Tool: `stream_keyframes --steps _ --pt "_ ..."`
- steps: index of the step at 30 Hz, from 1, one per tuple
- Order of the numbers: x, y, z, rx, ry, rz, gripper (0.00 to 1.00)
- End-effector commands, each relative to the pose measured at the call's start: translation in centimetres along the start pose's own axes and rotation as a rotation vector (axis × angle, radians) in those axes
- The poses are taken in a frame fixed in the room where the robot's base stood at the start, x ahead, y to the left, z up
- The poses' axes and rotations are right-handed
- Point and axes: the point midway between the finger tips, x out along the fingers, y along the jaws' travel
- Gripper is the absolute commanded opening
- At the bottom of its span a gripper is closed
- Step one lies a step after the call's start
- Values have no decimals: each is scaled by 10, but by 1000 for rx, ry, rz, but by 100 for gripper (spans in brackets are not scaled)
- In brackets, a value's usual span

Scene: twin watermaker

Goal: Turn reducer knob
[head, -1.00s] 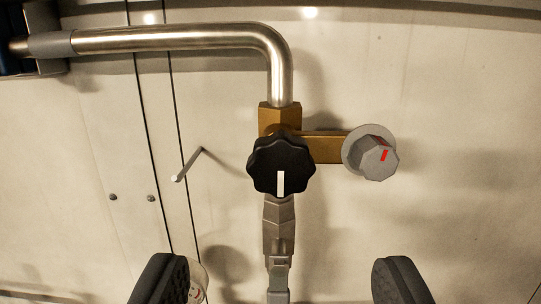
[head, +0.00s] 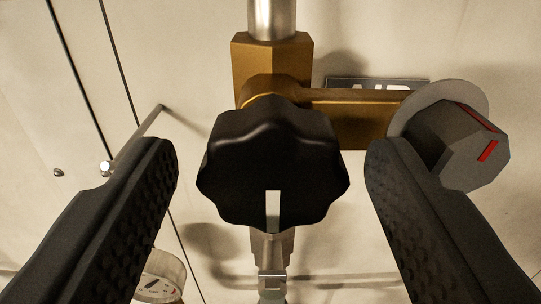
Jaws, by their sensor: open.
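The reducer knob (head: 265,165) is black and lobed, with a white mark on its lower face, and stands in the middle of the head view. It sits on a brass valve body (head: 275,60). My gripper (head: 271,160) is open, with one dark padded finger on each side of the knob. I see a gap between the left finger and the knob, and a smaller gap on the right. The fingers do not appear to touch the knob. The right finger overlaps the lower left of the grey knob in the picture.
A grey knob (head: 455,145) with a red mark is at the right, on a brass side branch (head: 345,118). A steel pipe (head: 272,18) rises above. A thin peg (head: 135,138) sticks out at the left. A round gauge (head: 160,278) shows at the lower left. A fitting (head: 272,285) runs below.

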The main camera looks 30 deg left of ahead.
Motion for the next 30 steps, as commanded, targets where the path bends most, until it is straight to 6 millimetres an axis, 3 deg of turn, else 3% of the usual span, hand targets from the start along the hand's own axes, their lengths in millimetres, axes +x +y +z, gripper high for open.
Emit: stream_keyframes --steps 7,8,12,30 --pt "0 0 0 0 1 0 59" --pt "0 0 0 0 1 0 54" --pt "0 0 -1 0 1 0 15" --pt "0 -2 -1 -140 6 -2 15"
